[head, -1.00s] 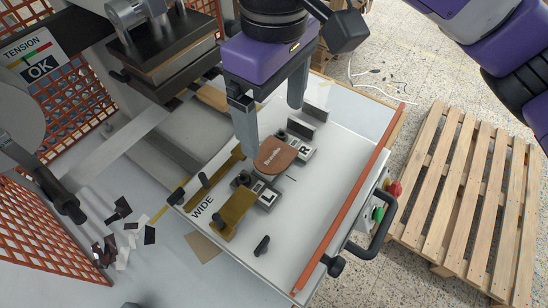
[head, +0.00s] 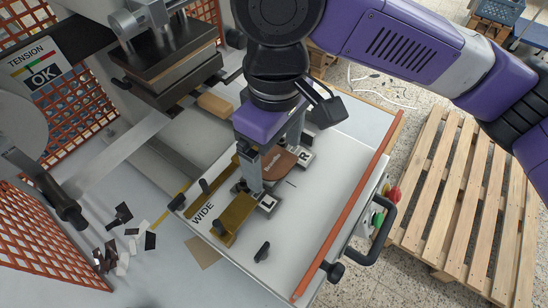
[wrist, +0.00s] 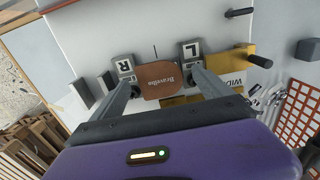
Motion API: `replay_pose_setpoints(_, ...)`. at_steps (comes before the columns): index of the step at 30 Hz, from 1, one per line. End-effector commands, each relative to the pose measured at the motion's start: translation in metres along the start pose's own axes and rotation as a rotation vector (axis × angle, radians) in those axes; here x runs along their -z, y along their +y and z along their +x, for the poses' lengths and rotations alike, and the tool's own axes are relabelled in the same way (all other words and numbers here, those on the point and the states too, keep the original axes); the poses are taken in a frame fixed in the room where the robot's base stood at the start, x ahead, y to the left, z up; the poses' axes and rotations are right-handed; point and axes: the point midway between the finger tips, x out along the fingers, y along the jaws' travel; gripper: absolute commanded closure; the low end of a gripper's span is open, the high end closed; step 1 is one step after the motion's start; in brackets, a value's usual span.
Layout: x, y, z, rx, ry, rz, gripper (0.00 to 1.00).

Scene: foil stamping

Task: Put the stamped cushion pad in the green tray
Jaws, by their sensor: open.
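In the wrist view the pad (wrist: 160,80) shows between my fingers. My gripper (head: 276,170) is open, low over the board, with one finger at each side of the pad. A gap at the fingers is hard to judge, and I cannot tell if they touch it. Part of the pad is hidden by my gripper in the head view. No green tray is in view.
The press head (head: 165,70) stands at the upper left. Brass guide plates (head: 233,217) and black knobs sit on the board (head: 310,225). An orange strip (head: 345,215) edges it, with a black handle (head: 382,235) beyond. A wooden pallet (head: 465,200) lies right. Foil scraps litter the left.

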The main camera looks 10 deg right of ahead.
Motion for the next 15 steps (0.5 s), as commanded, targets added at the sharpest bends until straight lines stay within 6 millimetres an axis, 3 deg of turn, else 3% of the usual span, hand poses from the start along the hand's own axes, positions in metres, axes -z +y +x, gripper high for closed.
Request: replay_pose_setpoints(15,0.0,-0.0001,0.0047,0.0,0.0,0.0,0.11)
